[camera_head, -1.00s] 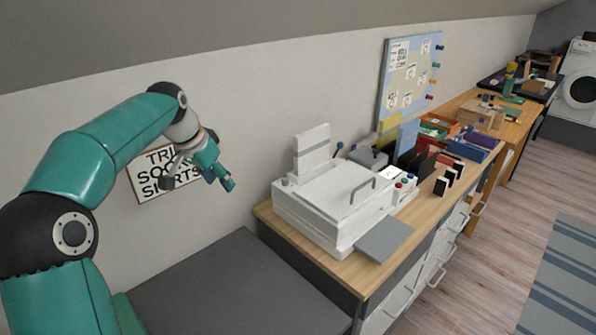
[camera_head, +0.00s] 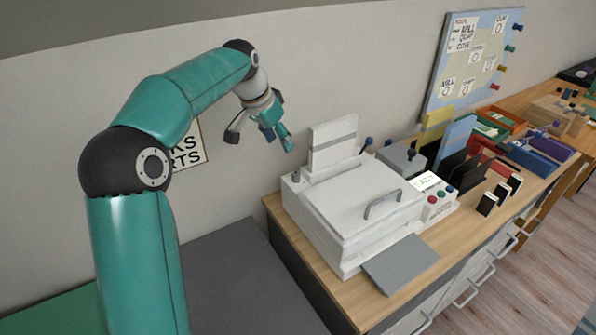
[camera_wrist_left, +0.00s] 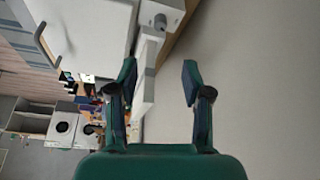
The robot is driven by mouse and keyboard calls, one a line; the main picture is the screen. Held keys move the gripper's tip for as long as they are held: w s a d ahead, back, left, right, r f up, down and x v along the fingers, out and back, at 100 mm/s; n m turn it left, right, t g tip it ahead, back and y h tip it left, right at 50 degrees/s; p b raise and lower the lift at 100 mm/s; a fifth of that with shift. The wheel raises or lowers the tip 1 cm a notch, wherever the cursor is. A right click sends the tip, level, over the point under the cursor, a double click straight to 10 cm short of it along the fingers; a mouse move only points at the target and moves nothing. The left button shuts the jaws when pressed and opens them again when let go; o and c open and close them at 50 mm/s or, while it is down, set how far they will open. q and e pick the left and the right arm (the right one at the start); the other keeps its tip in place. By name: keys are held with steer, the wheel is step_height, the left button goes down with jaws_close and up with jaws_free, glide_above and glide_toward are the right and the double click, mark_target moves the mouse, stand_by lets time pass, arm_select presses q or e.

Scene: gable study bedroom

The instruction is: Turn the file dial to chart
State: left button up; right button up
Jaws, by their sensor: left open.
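A white printer-like machine (camera_head: 365,205) stands on the wooden cabinet top. A small grey knob (camera_head: 295,177) sits on its back left corner; it also shows at the top of the left wrist view (camera_wrist_left: 160,21). I cannot read any marking on it, nor tell for sure that it is the file dial. A panel with a small lit screen (camera_head: 426,182) and coloured buttons is at the machine's right side. My left gripper (camera_head: 262,139) is open and empty, in the air above and left of the knob, apart from it. My right gripper is not in view.
A grey flap (camera_head: 401,264) sticks out at the machine's front. A raised handle (camera_head: 382,203) is on its lid. Black file holders (camera_head: 462,172) and coloured trays stand to the right. The sloped ceiling and wall are close behind my left arm.

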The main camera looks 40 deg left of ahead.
mark_target(296, 174)
arm_select(q)
steer(key=x, duration=1.5)
steer(key=shift+s+f, duration=0.1)
steer(key=shift+f, duration=0.05)
